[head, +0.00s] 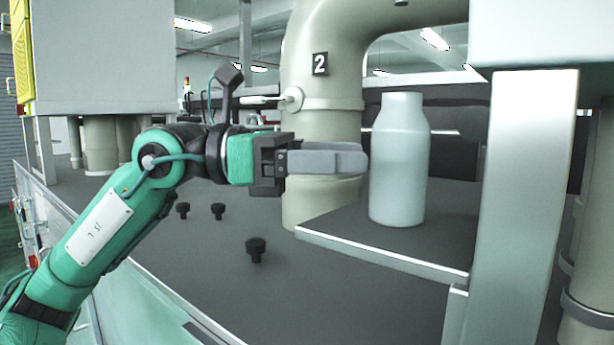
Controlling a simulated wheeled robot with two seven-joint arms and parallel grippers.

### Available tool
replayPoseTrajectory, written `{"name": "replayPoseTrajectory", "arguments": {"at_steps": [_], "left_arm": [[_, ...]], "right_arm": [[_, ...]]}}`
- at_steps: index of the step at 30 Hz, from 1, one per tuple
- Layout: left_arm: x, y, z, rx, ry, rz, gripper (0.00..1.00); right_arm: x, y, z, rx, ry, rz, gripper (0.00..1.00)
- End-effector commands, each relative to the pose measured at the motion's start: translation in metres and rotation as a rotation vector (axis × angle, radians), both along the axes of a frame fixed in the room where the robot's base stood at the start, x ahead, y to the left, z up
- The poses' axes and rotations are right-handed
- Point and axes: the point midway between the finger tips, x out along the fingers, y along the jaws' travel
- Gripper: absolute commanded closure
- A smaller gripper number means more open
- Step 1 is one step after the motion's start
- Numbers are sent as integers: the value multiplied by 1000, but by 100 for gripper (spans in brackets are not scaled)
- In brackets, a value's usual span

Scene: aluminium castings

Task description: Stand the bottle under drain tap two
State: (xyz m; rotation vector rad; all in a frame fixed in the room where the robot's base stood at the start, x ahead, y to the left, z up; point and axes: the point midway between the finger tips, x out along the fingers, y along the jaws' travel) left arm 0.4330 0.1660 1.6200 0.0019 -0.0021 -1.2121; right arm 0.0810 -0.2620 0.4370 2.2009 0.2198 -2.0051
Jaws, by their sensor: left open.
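A pale grey-white bottle (401,165) stands upright on a raised dark shelf (385,244) with a light edge. A thick beige pipe (328,120) to its left carries a black label with a white 2 (320,64). A small white tap (291,99) sticks out from the left side of that pipe, below the label. My left gripper (352,160) is open, level, and points right. Its fingertips end at the bottle's left edge in the picture; whether they touch it I cannot tell. My right gripper is out of view.
Several black knobs (256,249) stand on the dark worktop (290,290), left of the shelf. A light metal post (523,200) rises close to the right of the bottle. A grey cabinet (105,55) stands at the back left.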

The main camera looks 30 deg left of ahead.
Motion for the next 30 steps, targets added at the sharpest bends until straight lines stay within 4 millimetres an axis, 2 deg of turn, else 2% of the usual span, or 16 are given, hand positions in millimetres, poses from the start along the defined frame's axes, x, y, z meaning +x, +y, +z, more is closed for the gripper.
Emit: {"name": "replayPoseTrajectory", "arguments": {"at_steps": [1,3,9,26,30], "left_arm": [[-3,9,-5,0,-1,2,24],[-6,19,-3,-1,0,3,24],[-13,33,-1,1,-1,-1,24],[-14,35,0,2,-2,-1,24],[-14,34,0,1,-2,-1,24]], "right_arm": [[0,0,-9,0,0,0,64],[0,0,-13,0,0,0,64],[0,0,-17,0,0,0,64],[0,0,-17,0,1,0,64],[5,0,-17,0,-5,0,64]]}}
